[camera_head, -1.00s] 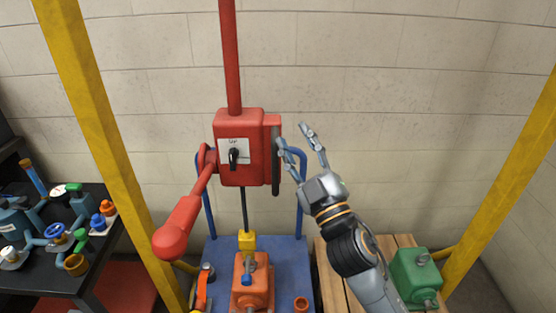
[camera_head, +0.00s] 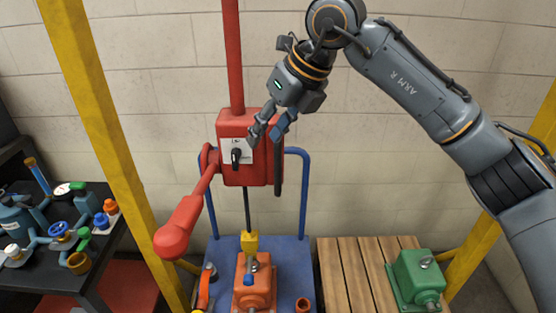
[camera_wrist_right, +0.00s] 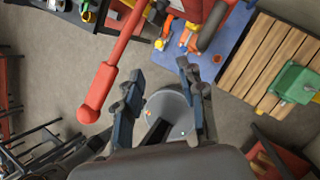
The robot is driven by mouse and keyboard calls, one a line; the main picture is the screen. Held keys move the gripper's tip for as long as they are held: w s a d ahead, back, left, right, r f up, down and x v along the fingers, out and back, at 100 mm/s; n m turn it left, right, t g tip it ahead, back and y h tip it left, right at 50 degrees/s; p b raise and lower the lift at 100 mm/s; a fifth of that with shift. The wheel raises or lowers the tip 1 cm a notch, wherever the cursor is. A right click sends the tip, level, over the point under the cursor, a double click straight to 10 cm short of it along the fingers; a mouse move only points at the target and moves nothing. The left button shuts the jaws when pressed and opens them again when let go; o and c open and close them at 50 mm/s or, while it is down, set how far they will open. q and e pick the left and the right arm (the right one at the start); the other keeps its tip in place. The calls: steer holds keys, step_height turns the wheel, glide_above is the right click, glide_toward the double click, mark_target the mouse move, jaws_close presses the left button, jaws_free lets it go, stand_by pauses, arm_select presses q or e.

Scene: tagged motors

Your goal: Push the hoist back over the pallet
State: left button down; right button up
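The hoist (camera_head: 242,122) is a red box under a red vertical bar, with a black switch on a pale plate and a red lever (camera_head: 182,224) at its left. A dark line runs down from it to a yellow hook block (camera_head: 249,243) just above an orange motor (camera_head: 252,287). I cannot tell whether they are joined. The hoist hangs over the blue cart, left of the wooden slatted pallet (camera_head: 345,270). My right gripper (camera_head: 266,136) is open and empty in front of the hoist's upper right; contact is unclear. Its spread fingers show in the right wrist view (camera_wrist_right: 160,95). My left gripper is not in view.
A green motor (camera_head: 415,277) sits on the pallet's right side. The blue cart (camera_head: 228,252) has a tall blue handle (camera_head: 304,195). Yellow posts (camera_head: 100,130) stand at both sides. A dark table (camera_head: 95,275) with valves and fittings is at the left.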

steer(key=m+h, duration=0.1)
steer(key=h, duration=0.1)
glide_toward(280, 154)
steer(key=s+r, duration=0.1)
steer(key=shift+t, duration=0.4)
steer(key=p+x, duration=0.3)
steer(key=x, duration=1)
steer(key=shift+d+f+p, duration=0.1)
steer(key=shift+f+p, duration=0.15)
steer(key=shift+p, duration=0.05)
jaws_close()
